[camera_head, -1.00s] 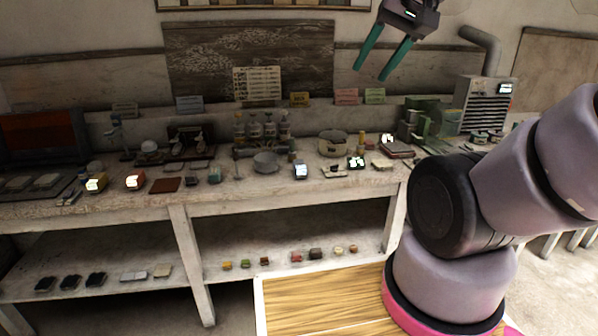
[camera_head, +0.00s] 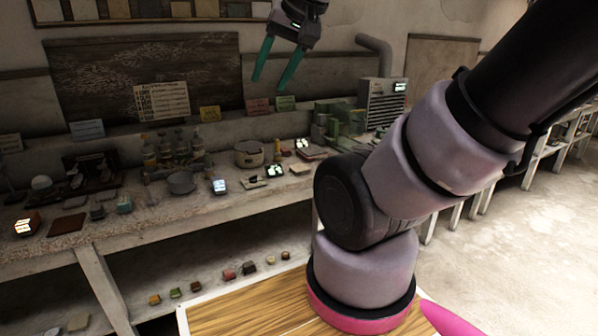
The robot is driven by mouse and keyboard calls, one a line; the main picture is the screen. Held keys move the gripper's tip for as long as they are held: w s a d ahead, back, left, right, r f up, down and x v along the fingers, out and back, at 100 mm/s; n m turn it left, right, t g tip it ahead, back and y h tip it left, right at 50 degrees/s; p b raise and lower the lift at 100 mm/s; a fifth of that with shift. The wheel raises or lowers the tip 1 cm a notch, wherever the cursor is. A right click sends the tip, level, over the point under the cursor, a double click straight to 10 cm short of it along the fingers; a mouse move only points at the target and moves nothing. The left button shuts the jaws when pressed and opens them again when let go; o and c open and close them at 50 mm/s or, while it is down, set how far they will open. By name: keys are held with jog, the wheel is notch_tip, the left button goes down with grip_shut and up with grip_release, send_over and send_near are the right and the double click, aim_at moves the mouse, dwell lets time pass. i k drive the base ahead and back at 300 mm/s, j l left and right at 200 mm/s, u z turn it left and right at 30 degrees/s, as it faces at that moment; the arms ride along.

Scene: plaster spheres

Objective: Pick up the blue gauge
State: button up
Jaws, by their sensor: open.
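A small pale blue device with a lit face (camera_head: 219,187) stands near the front edge of the long bench; it looks like the blue gauge, though at this size I cannot be sure. A small teal block (camera_head: 124,205) also sits farther left on the bench. My gripper (camera_head: 271,82) hangs at the top of the view, its two green fingers apart and pointing down, with nothing between them. In the picture it is above and right of the pale blue device, well apart from it.
A round pot (camera_head: 249,154), a shallow grey bowl (camera_head: 181,183) and several bottles (camera_head: 166,153) stand around the device. Green machinery (camera_head: 334,124) and a vented metal box (camera_head: 382,105) are at the right. Small blocks (camera_head: 229,274) line the lower shelf. Bare floor (camera_head: 490,230) lies right.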

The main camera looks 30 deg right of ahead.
aim_at(218, 183)
jog(key=i+j, duration=0.95)
jog(key=i+j+z, duration=0.05)
